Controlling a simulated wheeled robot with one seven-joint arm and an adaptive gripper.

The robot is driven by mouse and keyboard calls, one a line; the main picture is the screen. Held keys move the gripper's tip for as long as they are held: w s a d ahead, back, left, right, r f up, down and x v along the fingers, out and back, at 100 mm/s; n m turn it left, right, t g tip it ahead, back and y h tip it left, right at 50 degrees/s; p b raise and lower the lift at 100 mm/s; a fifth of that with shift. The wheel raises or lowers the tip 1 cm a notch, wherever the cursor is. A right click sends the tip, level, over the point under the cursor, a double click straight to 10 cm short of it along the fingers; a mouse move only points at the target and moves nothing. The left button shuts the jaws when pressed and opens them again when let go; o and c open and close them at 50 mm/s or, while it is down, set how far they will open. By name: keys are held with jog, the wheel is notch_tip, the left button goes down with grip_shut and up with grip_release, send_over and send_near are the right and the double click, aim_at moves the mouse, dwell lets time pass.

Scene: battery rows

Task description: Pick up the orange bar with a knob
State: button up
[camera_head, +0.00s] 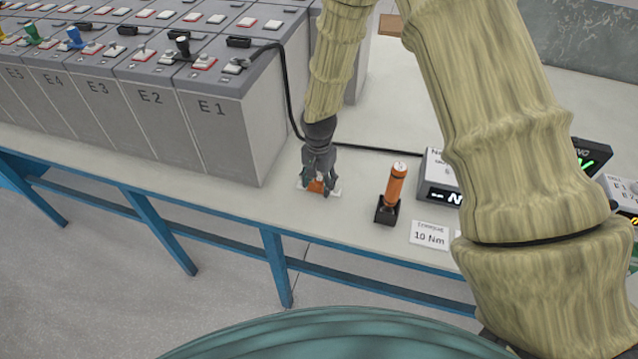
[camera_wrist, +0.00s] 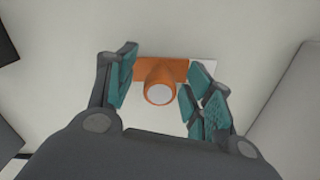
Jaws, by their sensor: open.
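The orange bar (camera_wrist: 179,69) lies on the light bench top, and its round orange knob with a pale top (camera_wrist: 160,93) points up toward the wrist camera. In the head view the orange part (camera_head: 316,186) is mostly hidden by my fingers. A white piece (camera_wrist: 203,72) lies around or under the bar. My gripper (camera_head: 319,172) points down right over it. In the wrist view my gripper (camera_wrist: 160,90) is open, with one finger left of the knob and the others to its right. The fingers look apart from the knob.
Grey battery blocks (camera_head: 240,125) stand left of my gripper, with a black cable (camera_head: 287,90) hanging beside it. To the right are an orange-handled tool (camera_head: 396,185) in a black holder, a 10 Nm card (camera_head: 429,236) and a display box (camera_head: 436,170). The bench's front edge is close.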

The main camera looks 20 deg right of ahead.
aim_at(317, 180)
grip_shut()
jog(key=shift+r, duration=0.15)
jog(key=shift+r+b, duration=0.35)
jog(key=shift+r, duration=0.1)
jog(key=shift+s+a+r+b, duration=0.15)
jog(key=shift+r+b, duration=0.25)
jog(key=shift+r, duration=0.15)
jog(key=shift+s+a+r+b, duration=0.15)
jog(key=shift+r+b, duration=0.2)
jog(key=shift+r, duration=0.2)
jog(key=s+a+r+b, duration=0.1)
jog(key=s+a+b, duration=0.2)
jog(key=s+a, duration=0.6)
jog(key=s, duration=0.2)
jog(key=shift+s+a+r, duration=0.3)
jog(key=shift+a+r, duration=0.05)
jog(key=shift+a, duration=0.05)
